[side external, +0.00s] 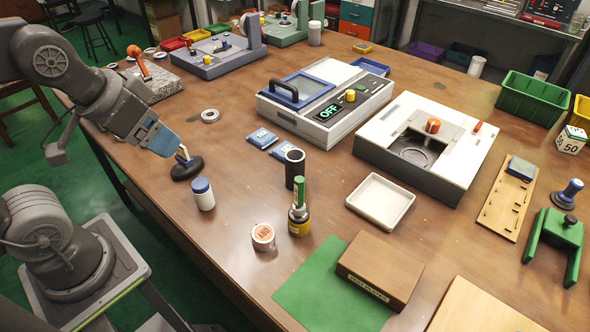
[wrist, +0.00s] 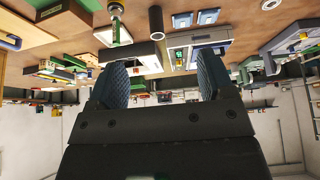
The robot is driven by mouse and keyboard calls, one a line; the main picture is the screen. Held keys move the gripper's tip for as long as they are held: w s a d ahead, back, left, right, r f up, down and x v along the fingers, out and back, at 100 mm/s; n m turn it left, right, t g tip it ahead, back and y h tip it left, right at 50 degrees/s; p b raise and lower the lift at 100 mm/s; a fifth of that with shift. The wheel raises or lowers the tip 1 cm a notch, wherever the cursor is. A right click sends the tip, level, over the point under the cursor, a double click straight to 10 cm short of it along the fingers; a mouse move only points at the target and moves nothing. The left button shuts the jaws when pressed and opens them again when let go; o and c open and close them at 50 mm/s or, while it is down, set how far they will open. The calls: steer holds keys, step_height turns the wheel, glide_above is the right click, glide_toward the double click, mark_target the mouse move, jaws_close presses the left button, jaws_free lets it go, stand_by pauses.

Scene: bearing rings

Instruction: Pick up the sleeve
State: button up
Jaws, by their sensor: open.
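The sleeve (side external: 294,170) is a dark, hollow tube standing upright on the brown table, its open end up. It also shows in the wrist view (wrist: 156,24), near the top centre. My gripper (side external: 166,142) is at the left in the side view, above the table edge and well apart from the sleeve. Its two dark blue fingers are spread in the wrist view (wrist: 161,78), with nothing held between them.
A yellow bottle with a green top (side external: 299,216) stands close in front of the sleeve. Blue packets (side external: 263,138) lie behind it. A white tray (side external: 381,201) is to its right. A blue-capped jar (side external: 203,194) and a black round base (side external: 187,169) stand near my gripper.

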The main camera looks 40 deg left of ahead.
steer(key=shift+o, duration=0.5)
steer(key=t, duration=0.5)
glide_above(288, 164)
steer(key=s, duration=0.6)
step_height(288, 164, down, 14)
steer(key=f+t, duration=0.1)
steer(key=f, duration=0.1)
steer(key=w+f+t, duration=0.1)
steer(key=f, duration=0.4)
steer(key=shift+w+a+t, duration=0.1)
steer(key=shift+w+t, duration=0.2)
steer(key=shift+t, duration=0.1)
steer(key=shift+w+f, duration=0.2)
steer(key=shift+w, duration=0.05)
steer(key=x, duration=0.7)
